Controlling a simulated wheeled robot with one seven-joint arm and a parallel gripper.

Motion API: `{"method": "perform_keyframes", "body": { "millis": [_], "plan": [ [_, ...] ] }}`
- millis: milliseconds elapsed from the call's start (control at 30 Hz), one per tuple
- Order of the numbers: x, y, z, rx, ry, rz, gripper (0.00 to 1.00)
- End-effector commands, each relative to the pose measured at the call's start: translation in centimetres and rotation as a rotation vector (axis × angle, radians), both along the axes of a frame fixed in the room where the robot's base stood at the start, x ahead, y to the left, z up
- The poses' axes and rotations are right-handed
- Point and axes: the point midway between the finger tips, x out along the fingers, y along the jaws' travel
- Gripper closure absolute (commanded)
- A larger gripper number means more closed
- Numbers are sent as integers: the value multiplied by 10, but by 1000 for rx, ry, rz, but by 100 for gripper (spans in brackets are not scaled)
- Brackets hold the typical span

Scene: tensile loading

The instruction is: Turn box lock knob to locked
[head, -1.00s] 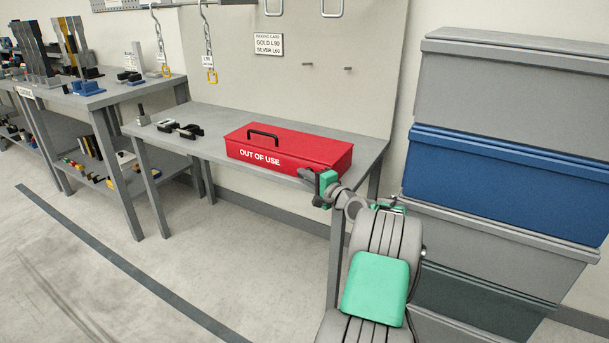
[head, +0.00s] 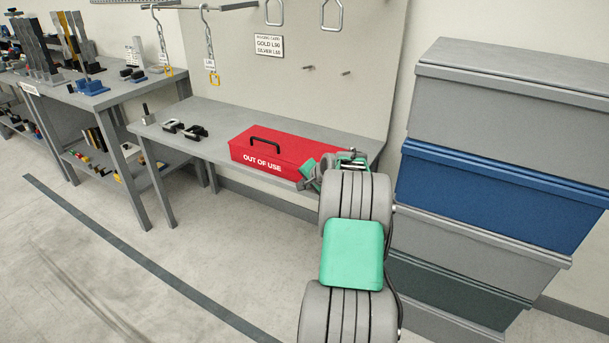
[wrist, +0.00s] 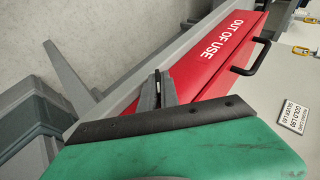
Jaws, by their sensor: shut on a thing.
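The red box (head: 290,146), marked OUT OF USE, lies closed on the grey workbench with a black handle on its lid. It also shows in the wrist view (wrist: 205,78). My gripper (head: 303,184) is at the right part of the box's front side. In the wrist view my gripper's fingertips (wrist: 161,76) are close together against the box's front. The lock knob itself is not visible; the fingers appear closed around it and hide it. I cannot tell the knob's angle. My arm covers the right end of the box.
The grey workbench (head: 210,121) has small dark clamps (head: 194,132) left of the box. A stack of grey and blue crates (head: 490,190) stands close on the right of my arm. Chains and hooks hang above the bench. The floor in front is clear.

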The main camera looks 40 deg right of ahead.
Motion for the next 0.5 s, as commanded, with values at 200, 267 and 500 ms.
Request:
{"method": "perform_keyframes", "body": {
  "millis": [200, 267, 500],
  "plan": [
    [2, 0, 7, -72, 188, 1, 100],
    [2, 0, 6, -91, 242, 0, 100],
    [3, 0, 5, -162, 440, 1, 100]
  ]
}}
